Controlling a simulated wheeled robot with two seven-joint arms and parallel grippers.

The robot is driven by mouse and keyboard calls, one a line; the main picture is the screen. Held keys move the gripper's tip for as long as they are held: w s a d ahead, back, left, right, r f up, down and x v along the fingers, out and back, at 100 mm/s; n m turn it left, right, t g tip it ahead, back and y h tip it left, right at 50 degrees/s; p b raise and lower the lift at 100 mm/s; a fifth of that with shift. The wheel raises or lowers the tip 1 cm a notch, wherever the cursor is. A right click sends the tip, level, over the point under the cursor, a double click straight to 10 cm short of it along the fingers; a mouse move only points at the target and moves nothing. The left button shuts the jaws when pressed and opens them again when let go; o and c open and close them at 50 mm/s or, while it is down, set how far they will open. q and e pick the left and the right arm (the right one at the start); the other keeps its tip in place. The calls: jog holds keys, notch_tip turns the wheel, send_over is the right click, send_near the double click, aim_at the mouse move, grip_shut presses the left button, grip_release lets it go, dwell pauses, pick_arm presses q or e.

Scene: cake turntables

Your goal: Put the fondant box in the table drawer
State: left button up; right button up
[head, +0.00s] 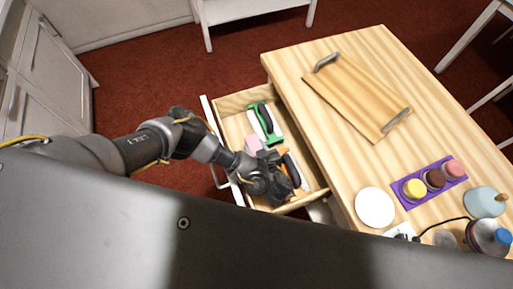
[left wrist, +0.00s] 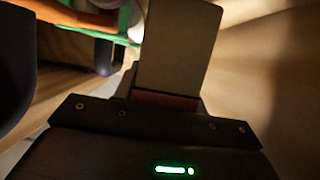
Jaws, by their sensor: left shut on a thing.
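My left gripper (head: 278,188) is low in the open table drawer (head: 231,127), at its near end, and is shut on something. The left wrist view shows a plain, upright grey-brown block (left wrist: 178,45) in front of the gripper's palm, with a dark red strip at its foot. It appears to be the fondant box, but it is in shade and no label shows. In the head view the gripper hides the held thing. I cannot tell whether it touches the drawer floor. My right gripper is not in view.
The drawer also holds a green-and-black item (head: 265,120), a small pink thing (head: 252,144) and an orange item (head: 291,162) close to the gripper. The tabletop carries a wooden tray (head: 352,95), a white disc (head: 375,207) and a purple holder (head: 410,200) with jars.

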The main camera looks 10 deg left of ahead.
pick_arm(q)
jog(key=shift+f+b, duration=0.4)
jog(key=shift+f, duration=0.2)
jog(key=o, duration=1.2)
jog(key=shift+c, duration=0.2)
jog(key=shift+r, duration=0.15)
jog(key=shift+s+d+r+p, duration=0.2)
jog(key=shift+d+r+p, duration=0.05)
jog(key=shift+r+p, duration=0.45)
jog(key=p+v, duration=0.4)
jog(key=v, duration=0.2)
jog(key=shift+s+d+p, duration=0.2)
jog(key=shift+s+p, duration=0.15)
jog(key=shift+p, duration=0.05)
jog(key=shift+r, duration=0.1)
